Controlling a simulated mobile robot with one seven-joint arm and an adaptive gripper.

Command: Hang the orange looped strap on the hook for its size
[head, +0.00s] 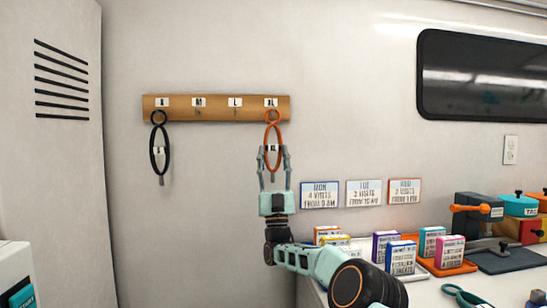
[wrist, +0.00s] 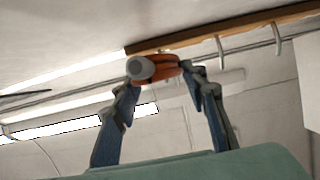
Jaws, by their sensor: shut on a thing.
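The orange looped strap (head: 267,132) is upright in front of the right end of a wooden hook rail (head: 217,114). Its small top loop overlaps the hook under the XL label (head: 271,102); I cannot tell whether it is around that hook or only in front of it. A white tag on the strap sits between my fingers, its print too small to read surely. My gripper (head: 273,155) points up and is shut on the strap. In the wrist view the fingers pinch the orange band (wrist: 168,70), with a grey round end (wrist: 140,68) beside it.
A black looped strap (head: 153,143) hangs at the rail's left end. The M (head: 198,102) and L (head: 235,102) hooks are empty. Three wall cards (head: 319,195) are right of my gripper. Below them, a counter holds several coloured boxes (head: 402,257) and an orange tray (head: 462,267).

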